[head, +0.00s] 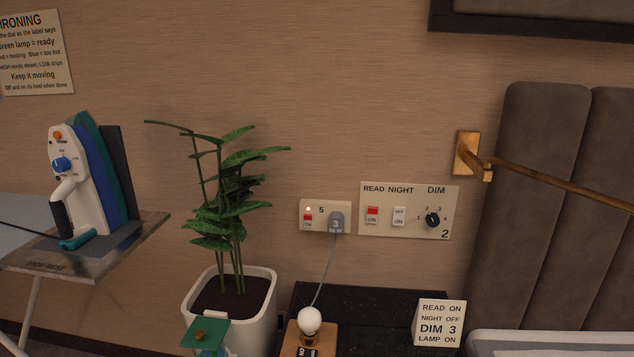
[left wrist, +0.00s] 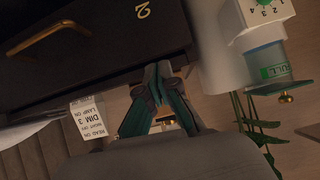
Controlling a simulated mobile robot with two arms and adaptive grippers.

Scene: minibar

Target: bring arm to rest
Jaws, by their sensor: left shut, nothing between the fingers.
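My left gripper (left wrist: 158,72) shows in the left wrist view, with its dark and teal fingers meeting at the tips. It is shut and empty. Behind the tips is the dark front of a nightstand drawer (left wrist: 95,50) with a gold 2 and a brass handle (left wrist: 48,38). I cannot tell whether the tips touch it. Neither gripper shows in the head view. My right gripper is in no view.
A potted plant (head: 230,300) stands beside the black nightstand (head: 375,300), which bears a lamp (head: 309,320) and a sign card (head: 440,322). A green-lidded container (head: 206,336) is in front of the pot. An iron (head: 85,185) stands on the board at left.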

